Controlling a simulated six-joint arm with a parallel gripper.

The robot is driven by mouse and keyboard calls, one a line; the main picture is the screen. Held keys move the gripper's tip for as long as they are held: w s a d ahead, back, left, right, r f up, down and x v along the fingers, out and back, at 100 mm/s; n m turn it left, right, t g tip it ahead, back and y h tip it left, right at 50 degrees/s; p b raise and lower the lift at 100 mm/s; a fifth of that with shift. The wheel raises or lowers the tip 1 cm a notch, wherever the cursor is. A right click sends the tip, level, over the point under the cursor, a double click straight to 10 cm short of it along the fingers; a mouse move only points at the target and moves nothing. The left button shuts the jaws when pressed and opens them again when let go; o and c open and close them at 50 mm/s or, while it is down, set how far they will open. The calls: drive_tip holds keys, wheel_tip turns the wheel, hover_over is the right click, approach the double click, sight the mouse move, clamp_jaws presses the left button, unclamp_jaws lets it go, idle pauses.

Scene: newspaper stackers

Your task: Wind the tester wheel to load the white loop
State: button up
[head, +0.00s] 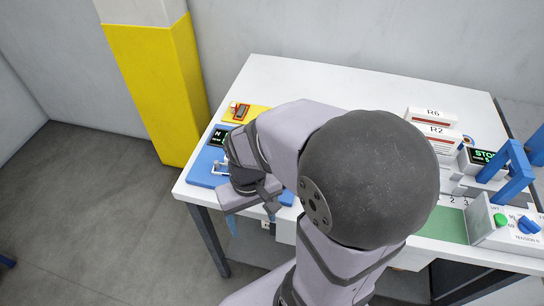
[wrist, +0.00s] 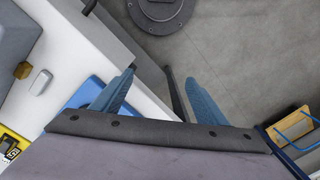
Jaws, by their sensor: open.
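The tester's blue base (head: 200,172) lies at the left end of the white table (head: 285,76), with a small dark display marked N (head: 219,136) at its back. A pale metal bracket or loop (head: 221,168) shows on the base beside my arm; I cannot tell if it is the white loop. The tester wheel is not visible, perhaps hidden behind my arm. My gripper (head: 252,219) is open and empty over the table's front edge. In the wrist view its blue fingers (wrist: 160,82) stand apart, with table edge and floor between them; a blue plate (wrist: 88,92) shows beside them.
A yellow pillar (head: 155,85) stands behind the table's left end. Right of my arm are white blocks marked R6 (head: 433,114) and R2 (head: 436,136), a STOP display (head: 483,155), a blue frame (head: 512,172) and a control box (head: 503,228).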

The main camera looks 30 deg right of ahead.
drive_tip(key=w+d+r+m+p, duration=0.1)
drive_tip(key=w+d+r+p, duration=0.1)
drive_tip(key=d+r+p, duration=0.1)
drive_tip(key=w+d+r+m+p, duration=0.1)
drive_tip(key=w+d+r+p, duration=0.2)
drive_tip(key=d+r+p, duration=0.1)
drive_tip(key=w+d+r+m+p, duration=0.1)
drive_tip(key=w+d+r+p, duration=0.1)
drive_tip(key=d+r+p, duration=0.2)
drive_tip(key=shift+w+d+p, duration=0.2)
drive_tip(key=shift+w+p, duration=0.15)
drive_tip(key=shift+p, duration=0.35)
drive_tip(key=shift+f+p, duration=0.65)
drive_tip(key=shift+f, duration=3.1)
drive_tip(key=shift+c, duration=0.3)
drive_tip(key=c, duration=1)
